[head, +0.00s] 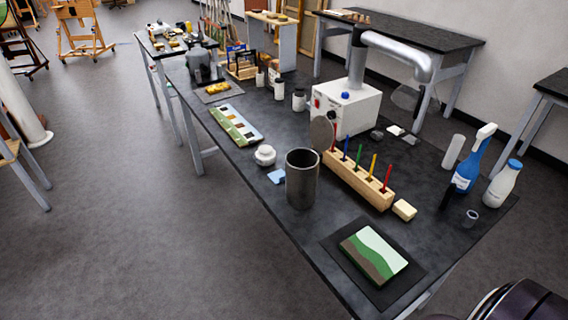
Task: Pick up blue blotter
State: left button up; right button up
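A small flat light-blue piece, which looks like the blue blotter (276,176), lies on the dark worktable (235,165) near its left edge. It sits just left of a dark grey cylindrical pot (302,180), whose body may hide part of it. A round white lidded jar (265,155) stands close behind it. Neither of my grippers is in view.
A wooden rack (350,180) with coloured sticks stands right of the pot. A small painting (374,254) lies on a black mat in front. A blue spray bottle (466,170) and a white bottle (503,184) stand at right. Floor at left is clear.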

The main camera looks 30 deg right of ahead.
aim_at(278, 176)
jog(key=i+j, duration=0.25)
jog(key=i+j+z, duration=0.1)
jog(key=z, duration=0.25)
jog(key=i+j+z, duration=0.2)
jog(key=z, duration=0.15)
jog(key=i+j+z, duration=0.1)
jog(key=z, duration=0.25)
